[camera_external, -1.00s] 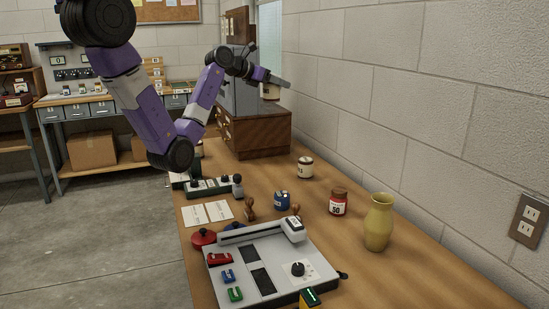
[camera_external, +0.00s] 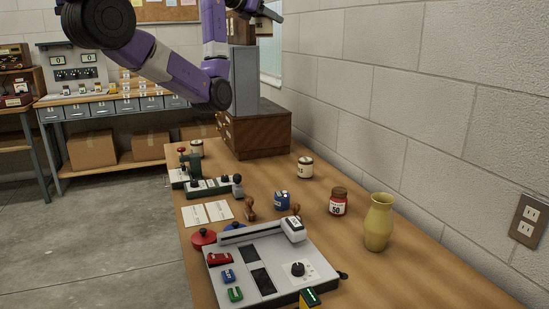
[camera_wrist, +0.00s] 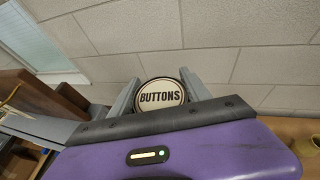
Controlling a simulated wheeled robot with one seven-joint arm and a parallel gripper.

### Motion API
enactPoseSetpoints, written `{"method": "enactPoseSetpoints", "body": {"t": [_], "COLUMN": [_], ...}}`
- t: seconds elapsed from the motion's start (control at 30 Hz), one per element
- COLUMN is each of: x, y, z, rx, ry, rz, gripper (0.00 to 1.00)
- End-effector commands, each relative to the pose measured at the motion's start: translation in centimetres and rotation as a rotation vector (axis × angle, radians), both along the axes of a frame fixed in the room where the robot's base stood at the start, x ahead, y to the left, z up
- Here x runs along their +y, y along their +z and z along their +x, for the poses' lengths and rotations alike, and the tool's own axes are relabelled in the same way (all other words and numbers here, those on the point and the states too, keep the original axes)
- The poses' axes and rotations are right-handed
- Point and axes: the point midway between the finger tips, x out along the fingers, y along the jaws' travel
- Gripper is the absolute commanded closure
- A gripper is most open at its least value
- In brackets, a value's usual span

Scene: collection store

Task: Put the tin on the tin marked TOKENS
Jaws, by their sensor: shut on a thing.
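My gripper (camera_wrist: 160,88) is shut on a round tin (camera_wrist: 162,98) whose pale lid reads BUTTONS in the wrist view. In the external view this held tin (camera_external: 264,28) is high in the air near the wall and window, beyond the table objects.
A wooden cabinet (camera_external: 262,133) carries a tall grey box (camera_external: 245,80) below my gripper. A blue tin (camera_external: 282,201), a red jar (camera_external: 338,202), a yellow vase (camera_external: 378,222) and a grey device (camera_external: 265,265) occupy the table. Bare wood surrounds the right-hand cream tin.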

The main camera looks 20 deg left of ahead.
Motion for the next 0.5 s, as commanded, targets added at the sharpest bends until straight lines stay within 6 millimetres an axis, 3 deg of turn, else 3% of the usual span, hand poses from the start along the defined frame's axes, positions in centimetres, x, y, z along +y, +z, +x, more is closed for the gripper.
{"method": "enactPoseSetpoints", "body": {"t": [0.27,0.5], "x": [9.2,20.6], "y": [0.5,0.6], "z": [4.0,6.7], "rx": [-0.013,-0.016], "ry": [0.168,0.359], "rz": [-0.011,-0.013], "gripper": [1.0,1.0]}}
